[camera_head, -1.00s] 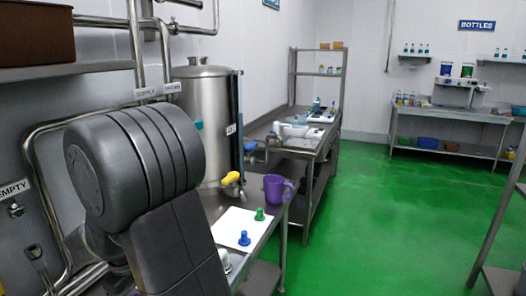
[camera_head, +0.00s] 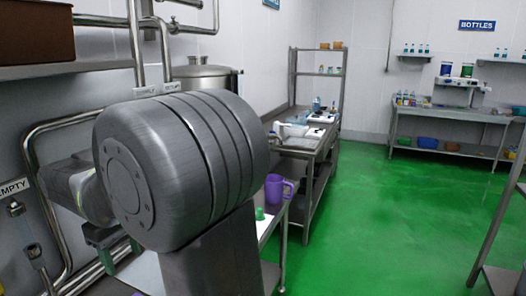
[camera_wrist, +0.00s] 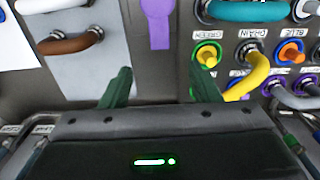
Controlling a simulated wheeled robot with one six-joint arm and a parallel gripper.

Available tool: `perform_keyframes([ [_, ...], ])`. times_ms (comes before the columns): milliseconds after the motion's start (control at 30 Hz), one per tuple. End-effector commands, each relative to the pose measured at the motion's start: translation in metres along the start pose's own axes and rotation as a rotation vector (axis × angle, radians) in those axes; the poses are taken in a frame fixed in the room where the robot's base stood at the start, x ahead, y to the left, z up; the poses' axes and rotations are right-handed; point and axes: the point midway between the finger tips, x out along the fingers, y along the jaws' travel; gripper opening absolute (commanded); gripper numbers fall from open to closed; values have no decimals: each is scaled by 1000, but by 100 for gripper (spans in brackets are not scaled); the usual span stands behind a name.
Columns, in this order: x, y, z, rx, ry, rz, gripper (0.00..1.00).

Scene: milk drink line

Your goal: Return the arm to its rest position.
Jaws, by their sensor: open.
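My gripper (camera_wrist: 162,88) is open in the wrist view, its two dark green fingers apart with nothing between them. In the head view my large grey arm joint fills the centre left. Green finger-like parts of my gripper (camera_head: 108,257) show low at the left, near the wall pipes; contact there cannot be judged.
A purple mug (camera_head: 276,188) and a green piece (camera_head: 260,213) stand on the near bench, partly hidden by my arm. A steel tank (camera_head: 205,75) is mostly hidden behind it. A long bench (camera_head: 326,137) stands beyond. The green floor (camera_head: 365,215) at the right is open.

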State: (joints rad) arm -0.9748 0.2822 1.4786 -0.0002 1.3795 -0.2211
Motion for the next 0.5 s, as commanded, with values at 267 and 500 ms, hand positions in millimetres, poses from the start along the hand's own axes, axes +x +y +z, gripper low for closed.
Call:
perform_keyframes([
  [267,57,0,1,1,-6,-1,56],
  [500,106,0,1,2,-6,-2,56],
])
